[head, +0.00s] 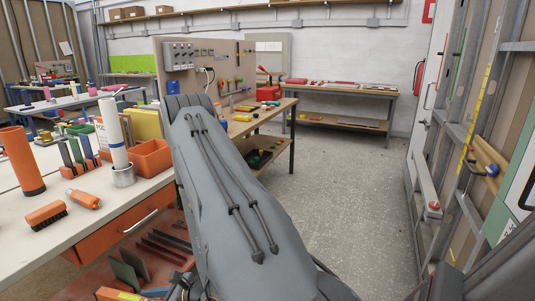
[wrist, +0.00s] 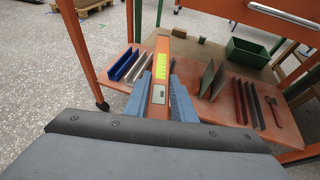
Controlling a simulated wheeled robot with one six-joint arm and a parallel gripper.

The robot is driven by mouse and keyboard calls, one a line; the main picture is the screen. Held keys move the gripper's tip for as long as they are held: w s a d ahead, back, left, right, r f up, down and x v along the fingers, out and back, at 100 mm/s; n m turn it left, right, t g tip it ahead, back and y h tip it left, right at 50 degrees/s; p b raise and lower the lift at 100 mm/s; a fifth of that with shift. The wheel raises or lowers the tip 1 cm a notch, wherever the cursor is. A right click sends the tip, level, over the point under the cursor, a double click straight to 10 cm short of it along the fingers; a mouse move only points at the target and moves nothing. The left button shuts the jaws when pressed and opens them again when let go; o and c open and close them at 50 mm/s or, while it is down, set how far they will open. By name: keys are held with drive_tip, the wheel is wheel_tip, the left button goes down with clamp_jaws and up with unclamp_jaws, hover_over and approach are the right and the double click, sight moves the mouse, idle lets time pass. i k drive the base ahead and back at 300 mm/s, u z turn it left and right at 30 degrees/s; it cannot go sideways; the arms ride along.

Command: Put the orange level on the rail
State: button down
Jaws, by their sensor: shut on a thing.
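The orange level (wrist: 161,58) is held upright in the wrist view, with a yellow-green scale strip and a small pale window on its face. My gripper (wrist: 157,90) has blue fingers shut on it, one at each side. Behind it is the orange lower shelf of a bench (wrist: 205,108); I cannot tell the exact gap between them. In the head view an orange piece with a yellow-green strip (head: 122,295) at the bottom edge looks like the same level. Grey metal rails (head: 516,46) cross the wall framing at the right; I cannot tell which rail is meant.
The white bench (head: 60,215) at left carries an orange tube (head: 22,162) and a brush (head: 46,215). The speckled floor (head: 340,200) is clear between bench and right wall.

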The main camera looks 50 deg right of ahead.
sight(424, 172)
drive_tip(key=z, duration=0.6)
drive_tip(key=i, duration=0.6)
drive_tip(key=z, duration=1.55)
drive_tip(key=i, duration=1.1)
drive_tip(key=z, duration=0.85)
drive_tip(key=i, duration=1.9)
drive_tip(key=z, duration=0.15)
